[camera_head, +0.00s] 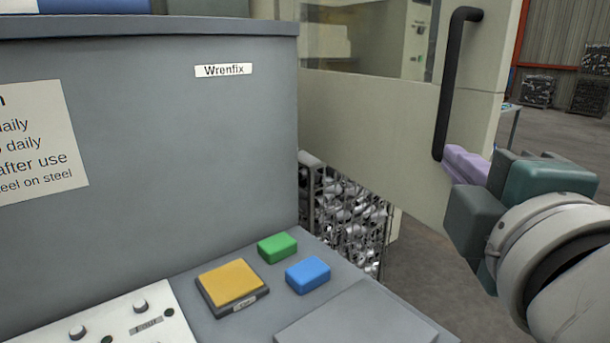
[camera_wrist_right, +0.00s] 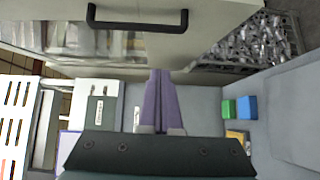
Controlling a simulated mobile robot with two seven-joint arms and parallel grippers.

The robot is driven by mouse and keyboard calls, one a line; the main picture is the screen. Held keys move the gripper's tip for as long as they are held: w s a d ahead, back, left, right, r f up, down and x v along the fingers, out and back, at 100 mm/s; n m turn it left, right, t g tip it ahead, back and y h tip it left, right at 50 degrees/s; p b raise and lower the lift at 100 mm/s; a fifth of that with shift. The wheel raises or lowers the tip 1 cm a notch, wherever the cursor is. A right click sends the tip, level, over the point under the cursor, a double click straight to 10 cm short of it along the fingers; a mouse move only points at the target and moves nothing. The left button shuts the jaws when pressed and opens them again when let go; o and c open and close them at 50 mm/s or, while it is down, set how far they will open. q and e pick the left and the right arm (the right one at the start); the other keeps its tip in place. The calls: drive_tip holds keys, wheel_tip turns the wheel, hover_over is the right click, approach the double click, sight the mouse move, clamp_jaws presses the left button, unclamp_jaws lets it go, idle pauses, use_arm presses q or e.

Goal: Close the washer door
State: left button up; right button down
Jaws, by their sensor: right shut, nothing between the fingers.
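The washer door (camera_head: 375,115) is a cream panel with a window and a black bar handle (camera_head: 449,85), seen behind the grey machine in the head view. It stands open, swung out to the right. My right gripper (camera_head: 455,158) is shut and empty, its purple fingers by the lower end of the handle. In the right wrist view the shut fingertips (camera_wrist_right: 159,76) point at the door (camera_wrist_right: 210,45), below the handle (camera_wrist_right: 138,27) and not around it. Whether they touch the door is unclear. My left gripper is out of view.
Open floor (camera_head: 425,270) lies to the right.

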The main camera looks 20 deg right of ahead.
drive_tip(key=p, duration=0.2)
approach(443, 131)
drive_tip(key=w+a, duration=0.2)
drive_tip(key=w, duration=0.4)
drive_tip(key=shift+w+d+r, duration=0.1)
drive_tip(key=shift+d+r, duration=0.1)
drive_tip(key=shift+d, duration=0.35)
drive_tip(key=shift+w+d+r, duration=0.1)
drive_tip(key=shift+d+r, duration=0.05)
drive_tip(key=shift+d, duration=0.4)
drive_tip(key=shift+w+d+f, duration=0.1)
drive_tip(key=shift+w+d, duration=0.1)
drive_tip(key=shift+d, duration=0.3)
